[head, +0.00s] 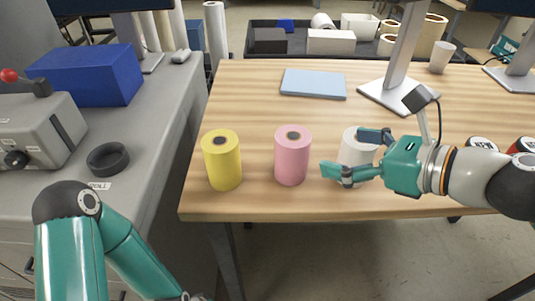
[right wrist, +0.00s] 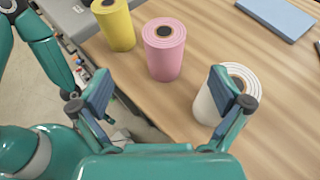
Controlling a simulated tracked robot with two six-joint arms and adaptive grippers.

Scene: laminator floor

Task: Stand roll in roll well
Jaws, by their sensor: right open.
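Three upright rolls stand in a row on the wooden table: a yellow roll (head: 222,162), a pink roll (head: 292,160) and a white roll (head: 351,149). The roll well looks to be the dark ring (head: 108,159) on the grey bench at left, beside a partly hidden label; nothing stands in it. My right gripper (head: 345,153) is open and empty at the white roll, hiding part of it. In the right wrist view the white roll (right wrist: 212,106) is partly behind the right-hand finger, not between the fingers. My left arm reaches down at lower left; its gripper is out of frame.
A grey machine (head: 38,130) with a red-knobbed lever and a blue box (head: 88,76) are on the bench. A light blue slab (head: 313,84) and a monitor stand (head: 398,94) are farther back on the table. A gap separates bench and table.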

